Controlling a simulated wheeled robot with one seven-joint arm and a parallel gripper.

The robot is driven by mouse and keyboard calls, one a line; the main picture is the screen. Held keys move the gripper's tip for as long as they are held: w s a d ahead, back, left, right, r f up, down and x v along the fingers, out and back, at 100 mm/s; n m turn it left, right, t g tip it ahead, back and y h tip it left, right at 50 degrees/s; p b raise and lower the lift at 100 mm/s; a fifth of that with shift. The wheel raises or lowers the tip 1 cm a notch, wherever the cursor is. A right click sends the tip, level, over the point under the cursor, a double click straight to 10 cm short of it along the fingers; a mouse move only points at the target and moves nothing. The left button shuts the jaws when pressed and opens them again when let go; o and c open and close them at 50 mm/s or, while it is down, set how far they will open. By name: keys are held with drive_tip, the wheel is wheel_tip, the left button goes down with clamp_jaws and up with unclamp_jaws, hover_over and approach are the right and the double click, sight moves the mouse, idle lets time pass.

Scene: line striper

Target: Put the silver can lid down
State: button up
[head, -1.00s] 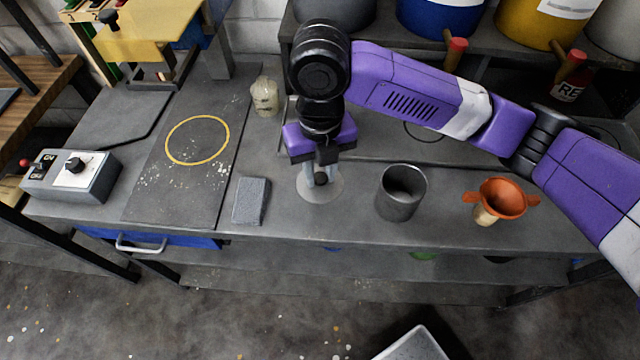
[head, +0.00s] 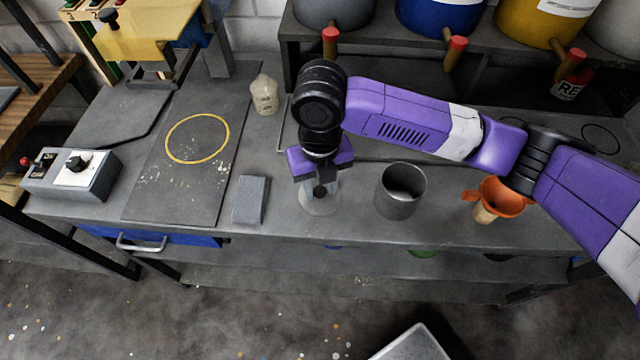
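The silver can lid (head: 310,208) is a round, pale disc below my gripper (head: 320,190), at the middle of the workbench. My gripper points down, with its fingers at the lid's centre, and appears shut on its knob. The fingers and wrist hide the knob and the lid's far part. The lid looks level and is low over the bench; I cannot tell whether it touches the top.
A grey block (head: 251,200) lies left of the lid. An orange funnel (head: 503,197) stands right of the can. A beige container (head: 265,95) is behind. A control box (head: 72,176) and a dark board with a yellow ring (head: 170,160) are at left.

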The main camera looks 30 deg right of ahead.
sight(319, 191)
drive_tip(key=shift+o, duration=1)
wheel_tip(319, 191, up, 12)
drive_tip(key=shift+r+b, duration=0.2)
drive_tip(key=shift+b, duration=0.15)
